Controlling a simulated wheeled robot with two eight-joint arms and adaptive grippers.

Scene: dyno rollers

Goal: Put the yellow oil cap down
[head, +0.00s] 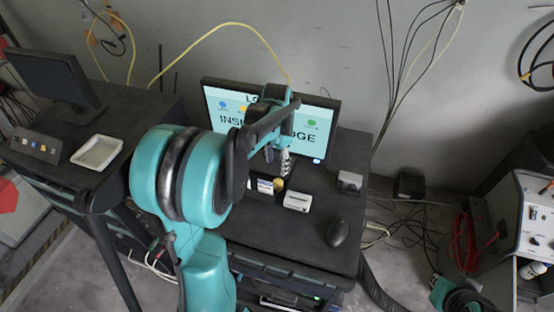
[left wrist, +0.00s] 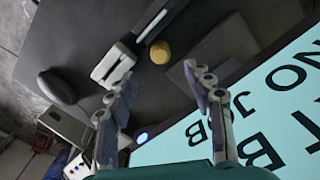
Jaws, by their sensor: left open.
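The yellow oil cap (left wrist: 160,52) stands on the dark desk in the left wrist view, close beside a white-and-grey device. In the head view the cap (head: 279,184) is a small yellow spot just below my left gripper (head: 277,160). In the left wrist view my left gripper (left wrist: 158,82) is open, with nothing between its fingers. The cap lies beyond the fingertips, apart from them. My right gripper (head: 447,293) shows only partly at the bottom right of the head view, and its fingers cannot be made out.
A monitor (head: 222,97) stands behind the left gripper. The white device (head: 297,201), a black mouse (head: 337,233) and a small grey box (head: 349,181) are on the desk (head: 285,243). A white tray (head: 97,152) is on the left desk. Bare desktop lies around the mouse.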

